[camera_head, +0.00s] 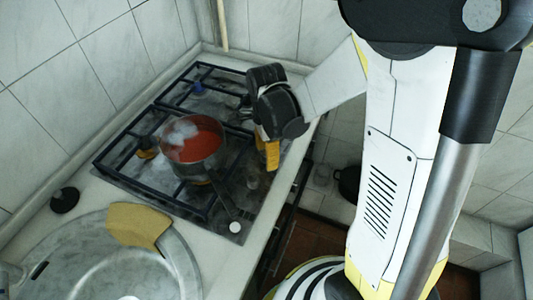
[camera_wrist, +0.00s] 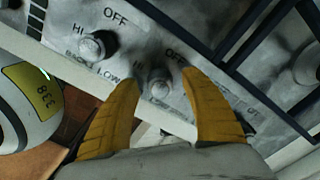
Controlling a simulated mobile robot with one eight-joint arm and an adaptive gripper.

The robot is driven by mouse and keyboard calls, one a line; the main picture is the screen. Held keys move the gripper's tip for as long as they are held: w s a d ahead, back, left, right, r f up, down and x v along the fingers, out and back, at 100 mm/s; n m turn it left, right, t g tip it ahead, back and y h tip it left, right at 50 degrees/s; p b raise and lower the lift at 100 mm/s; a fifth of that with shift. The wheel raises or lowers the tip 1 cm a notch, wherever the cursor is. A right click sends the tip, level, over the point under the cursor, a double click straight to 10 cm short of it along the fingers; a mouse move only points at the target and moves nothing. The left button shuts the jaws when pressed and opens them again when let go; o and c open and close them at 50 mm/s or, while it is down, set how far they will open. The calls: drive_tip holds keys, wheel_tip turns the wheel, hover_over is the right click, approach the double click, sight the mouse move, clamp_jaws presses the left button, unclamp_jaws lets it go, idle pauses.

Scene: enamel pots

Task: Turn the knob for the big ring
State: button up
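A hob (camera_head: 185,210) with black grates fills the counter middle. In the wrist view its control strip carries a grey knob (camera_wrist: 160,88) between my two yellow fingers, and another knob (camera_wrist: 97,45) up and to the left. Printed OFF, HI and LOW marks surround them; the label by the left knob reads BACK. Which knob serves the big ring cannot be read. My gripper (camera_wrist: 160,78) is open, one finger on each side of the middle knob; contact is not visible. In the head view my gripper (camera_head: 268,154) points down over the hob's right edge.
A pot (camera_head: 200,163) with red contents steams on the grates, its handle toward the front. A round sink (camera_head: 90,265) with a yellow cloth (camera_head: 138,225) lies front left. A black round object (camera_head: 64,200) sits by the wall. Tiled walls bound the back.

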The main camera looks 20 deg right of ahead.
wheel_tip(320, 180, up, 12)
idle(0.6)
drive_tip(key=s+r+n+t, duration=0.2)
drive_tip(key=s+n, duration=0.3)
drive_tip(key=n, duration=0.4)
drive_tip(key=s+r+n+t, duration=0.2)
drive_tip(key=s+n+t, duration=0.3)
drive_tip(key=n, duration=0.4)
drive_tip(key=shift+r, duration=0.25)
